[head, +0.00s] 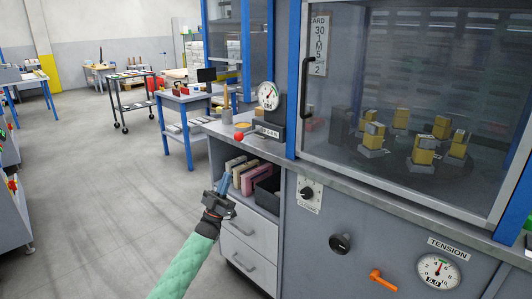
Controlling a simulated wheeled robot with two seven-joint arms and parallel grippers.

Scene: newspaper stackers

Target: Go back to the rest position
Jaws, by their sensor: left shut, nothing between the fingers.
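My left gripper (222,184) shows in the head view at the end of an arm with a green sleeve coming up from the bottom. Its blue fingers are together with nothing between them. It is in the air in front of the open shelf and drawers of a grey machine cabinet. My right gripper is not in view.
The grey machine (385,232) fills the right side, with a glass door, knobs, an orange lever (383,280) and a tension gauge (438,271). A dial gauge (268,96) stands on its ledge. A blue-legged table (186,96) stands behind. The floor (95,190) at left is clear.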

